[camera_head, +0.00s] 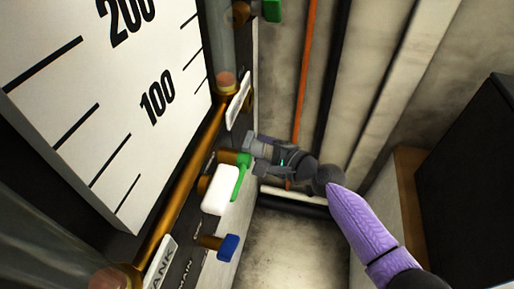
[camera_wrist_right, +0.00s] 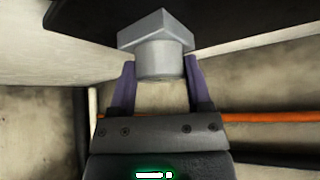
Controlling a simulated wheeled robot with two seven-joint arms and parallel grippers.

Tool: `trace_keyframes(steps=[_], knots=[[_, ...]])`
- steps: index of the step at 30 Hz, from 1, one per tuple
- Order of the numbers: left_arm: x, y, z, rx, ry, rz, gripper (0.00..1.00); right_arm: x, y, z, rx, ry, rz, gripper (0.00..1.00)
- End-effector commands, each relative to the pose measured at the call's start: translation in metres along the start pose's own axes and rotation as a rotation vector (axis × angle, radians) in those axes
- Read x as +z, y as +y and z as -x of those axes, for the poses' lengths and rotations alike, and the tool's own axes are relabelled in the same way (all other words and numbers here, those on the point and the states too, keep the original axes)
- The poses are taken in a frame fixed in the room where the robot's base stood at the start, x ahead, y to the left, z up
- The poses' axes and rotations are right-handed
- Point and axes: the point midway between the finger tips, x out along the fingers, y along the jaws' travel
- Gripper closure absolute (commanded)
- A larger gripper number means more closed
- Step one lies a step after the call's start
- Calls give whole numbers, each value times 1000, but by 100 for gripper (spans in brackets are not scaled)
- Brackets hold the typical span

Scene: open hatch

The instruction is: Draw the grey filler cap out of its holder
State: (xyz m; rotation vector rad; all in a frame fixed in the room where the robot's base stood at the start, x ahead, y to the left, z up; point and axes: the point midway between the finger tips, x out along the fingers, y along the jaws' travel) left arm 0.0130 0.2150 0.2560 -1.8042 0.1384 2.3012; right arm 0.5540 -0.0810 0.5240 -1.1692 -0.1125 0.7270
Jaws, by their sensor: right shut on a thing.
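The grey filler cap (camera_wrist_right: 157,32) shows in the right wrist view as an angular head with a round stem. My right gripper (camera_wrist_right: 158,76) is shut on it, with purple fingers on both sides of the stem. In the head view my right gripper (camera_head: 248,146) is beside the gauge panel, close to a green lever (camera_head: 240,177); the cap cannot be made out there. I cannot tell the holder apart, nor whether the cap still sits in it. My left gripper is not in view.
A white gauge board (camera_head: 110,110) fills the left, with a brass pipe (camera_head: 180,190) along it. A white block (camera_head: 219,190) and a blue lever (camera_head: 228,247) stick out below. A dark box (camera_head: 475,190) stands at right. The floor (camera_head: 295,245) between is clear.

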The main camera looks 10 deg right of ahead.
Motion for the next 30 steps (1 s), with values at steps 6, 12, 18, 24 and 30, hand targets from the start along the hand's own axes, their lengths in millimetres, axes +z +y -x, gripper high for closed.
trace_keyframes(steps=[6, 12, 18, 24, 30], knots=[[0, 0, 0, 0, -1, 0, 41, 0, 0, 0, 1, 0, 0, 100], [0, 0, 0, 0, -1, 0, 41, -2, 1, 3, 1, 1, 0, 100], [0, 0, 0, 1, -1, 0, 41, -5, 0, 7, 1, 1, 1, 100], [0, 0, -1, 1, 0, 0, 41, -7, 0, 10, 0, 0, 1, 100], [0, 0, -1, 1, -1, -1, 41, -10, 1, 14, 0, 1, -1, 100]])
